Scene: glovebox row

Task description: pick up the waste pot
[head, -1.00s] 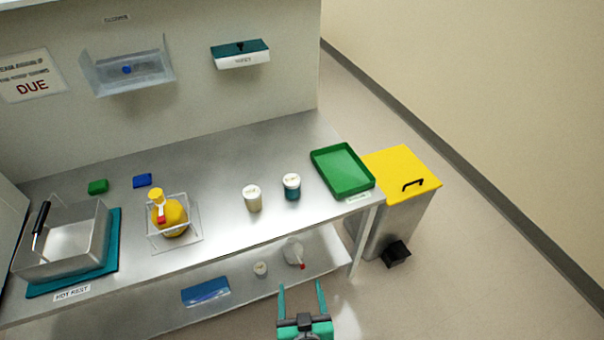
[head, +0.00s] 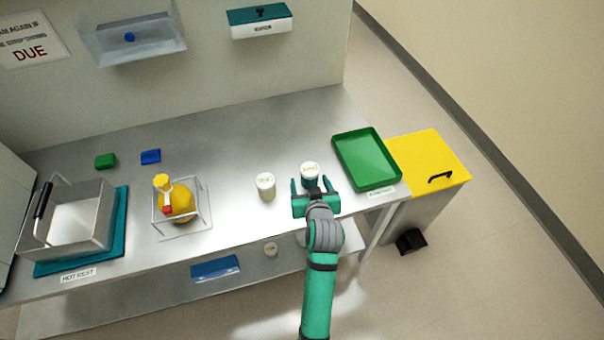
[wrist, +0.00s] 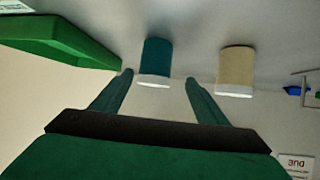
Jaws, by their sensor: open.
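Two lidded pots stand upright on the steel bench: a teal one with a white lid (head: 310,169) and a cream one with a white lid (head: 266,187) to its left. Their labels are too small to read, so I cannot tell which is the waste pot. My gripper (head: 310,181) is open and empty at the teal pot, a finger on each side in the head view. In the wrist view the teal pot (wrist: 155,60) shows between and just beyond the fingertips (wrist: 158,78); the cream pot (wrist: 236,68) is outside the right finger. My gripper partly hides the teal pot's body.
A green tray (head: 346,153) lies close right of the teal pot. A yellow-lidded bin (head: 425,165) stands past the bench end. A yellow bottle (head: 181,200) in a clear holder and a metal basin (head: 75,215) are further left.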

